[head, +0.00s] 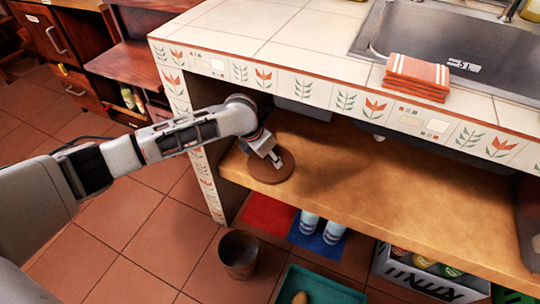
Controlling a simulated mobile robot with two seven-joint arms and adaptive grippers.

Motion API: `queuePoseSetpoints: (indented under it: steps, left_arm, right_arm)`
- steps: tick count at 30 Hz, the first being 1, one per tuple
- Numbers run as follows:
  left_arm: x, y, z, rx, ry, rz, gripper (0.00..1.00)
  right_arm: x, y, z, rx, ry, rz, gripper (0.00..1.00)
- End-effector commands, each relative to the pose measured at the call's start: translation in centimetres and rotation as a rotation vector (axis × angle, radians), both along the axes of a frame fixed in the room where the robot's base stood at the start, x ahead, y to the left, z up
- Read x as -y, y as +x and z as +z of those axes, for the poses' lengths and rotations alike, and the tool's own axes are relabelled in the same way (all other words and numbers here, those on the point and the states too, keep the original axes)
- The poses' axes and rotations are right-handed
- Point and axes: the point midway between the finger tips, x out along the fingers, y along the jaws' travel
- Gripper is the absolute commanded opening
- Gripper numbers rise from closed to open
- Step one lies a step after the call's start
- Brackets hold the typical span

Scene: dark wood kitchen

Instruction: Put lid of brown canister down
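A round, flat brown lid (262,175) is at the left end of the wooden shelf under the tiled counter. It lies on the shelf or just above it; I cannot tell which. My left gripper (275,161) reaches in from the left, its fingertips at the middle of the lid's top. The fingers look close together, but whether they are closed on a knob is too small to see. An open brown canister (238,262) stands upright on the floor in front of the shelf, with no lid on it. My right gripper is not in view.
The wooden shelf (400,205) is clear right of the lid. The counter (300,38) overhangs it, with a tiled post at left. Orange folded towels (416,75) lie by the sink (450,40). A teal tray (330,291) and grey crate (425,283) are below.

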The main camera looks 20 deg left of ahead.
Motion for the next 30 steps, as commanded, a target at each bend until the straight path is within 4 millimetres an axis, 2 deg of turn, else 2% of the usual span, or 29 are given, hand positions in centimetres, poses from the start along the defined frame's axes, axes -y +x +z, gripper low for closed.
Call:
queuePoseSetpoints:
  steps: [9, 11, 16, 18, 20, 30]
  left_arm:
    - [0.0, 0.1, 0.7, 0.003, 0.0, 0.0, 0.38]
    - [-0.1, 0.0, 1.6, 0.007, 0.0, 0.0, 0.38]
    - [-0.7, -0.8, 5.4, 0.018, 0.0, 0.0, 0.38]
    - [-0.9, -1.3, 7.0, 0.02, 0.001, -0.001, 0.38]
    - [-1.7, -3.0, 6.2, 0.01, 0.003, 0.0, 0.38]
    - [-4.6, -9.7, 5.6, 0.005, 0.002, -0.001, 0.38]
  right_arm:
    - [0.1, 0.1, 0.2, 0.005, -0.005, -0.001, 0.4]
    - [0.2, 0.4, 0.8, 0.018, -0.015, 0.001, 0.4]
    - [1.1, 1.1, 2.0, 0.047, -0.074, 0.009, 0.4]
    - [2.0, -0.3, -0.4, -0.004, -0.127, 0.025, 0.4]
    - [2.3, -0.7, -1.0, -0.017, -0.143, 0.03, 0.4]
    - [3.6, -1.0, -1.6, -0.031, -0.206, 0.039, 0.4]
